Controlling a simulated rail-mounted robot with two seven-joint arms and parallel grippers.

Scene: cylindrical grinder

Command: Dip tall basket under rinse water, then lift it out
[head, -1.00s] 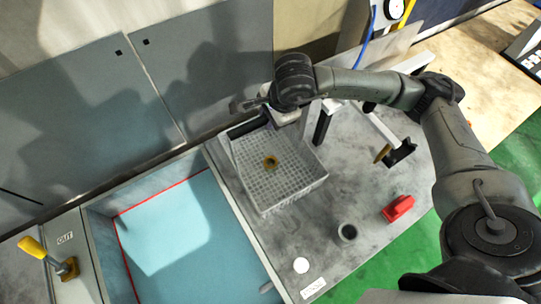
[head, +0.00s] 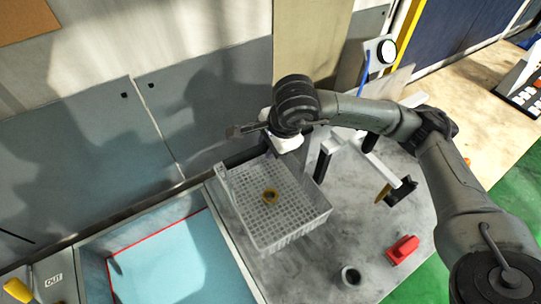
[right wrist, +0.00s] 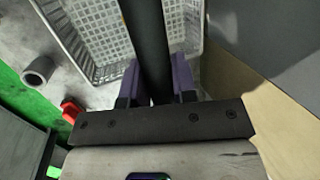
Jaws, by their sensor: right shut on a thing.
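The basket (head: 290,233) is pale grey mesh with a brass-coloured ring (head: 270,196) lying on its floor. In the head view it is over the grey bench, right of the tank. It looks slightly raised, but the gap beneath is hard to judge. My right gripper (right wrist: 157,82) is shut on the basket's dark bar handle (right wrist: 150,40) in the right wrist view. In the head view my right wrist hides the grip. The rinse tank (head: 236,262) holds light blue water (head: 175,262) with a red line along its edge. My left gripper is not in view.
A red block (head: 403,250) and a grey cup (head: 350,275) stand on the bench (head: 320,250). A white frame (head: 385,170) with a black end piece stands right of the basket. The grey wall panel (head: 210,110) rises behind. A yellow-handled lever (head: 17,290) is at the lower left.

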